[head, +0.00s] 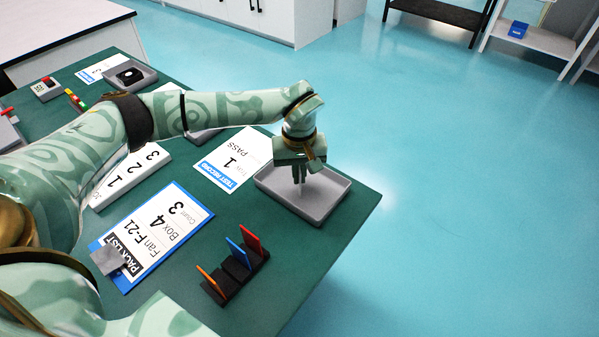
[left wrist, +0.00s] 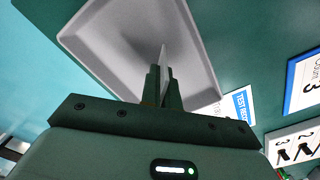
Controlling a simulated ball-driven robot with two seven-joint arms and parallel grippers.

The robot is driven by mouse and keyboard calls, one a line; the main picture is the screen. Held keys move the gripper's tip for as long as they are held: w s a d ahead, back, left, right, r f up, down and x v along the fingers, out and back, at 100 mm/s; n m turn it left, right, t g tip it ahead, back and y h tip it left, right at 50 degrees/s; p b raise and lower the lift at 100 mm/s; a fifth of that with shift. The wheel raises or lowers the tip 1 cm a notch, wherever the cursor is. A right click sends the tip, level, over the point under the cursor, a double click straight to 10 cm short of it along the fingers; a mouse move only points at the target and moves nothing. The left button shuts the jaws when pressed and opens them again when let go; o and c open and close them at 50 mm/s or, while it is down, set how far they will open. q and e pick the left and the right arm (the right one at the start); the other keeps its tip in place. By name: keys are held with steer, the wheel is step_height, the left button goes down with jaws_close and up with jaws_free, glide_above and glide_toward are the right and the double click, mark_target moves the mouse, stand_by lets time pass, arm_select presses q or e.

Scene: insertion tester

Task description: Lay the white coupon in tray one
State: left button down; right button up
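My left gripper (head: 300,172) is above the grey tray (head: 333,206) that stands beside the test record card marked 1. Its fingers point down and are shut on the thin white coupon, which is held on edge. In the left wrist view the coupon (left wrist: 164,58) stands out between the fingertips (left wrist: 164,82), over the inside of the tray (left wrist: 95,45). I cannot tell whether its lower edge touches the tray floor. The rest of the tray floor that shows is bare. My right gripper is not in view.
A black rack (head: 236,272) holds orange, blue and red coupons upright in front of the tray. A pack list clipboard (head: 155,235) and the test record card (head: 232,160) lie to the left. Another tray (head: 145,80) is at the far left. The table edge is close right of the tray.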

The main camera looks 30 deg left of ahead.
arm_select(q)
steer(key=c, duration=1.6)
jaws_free()
steer(key=shift+c, duration=0.2)
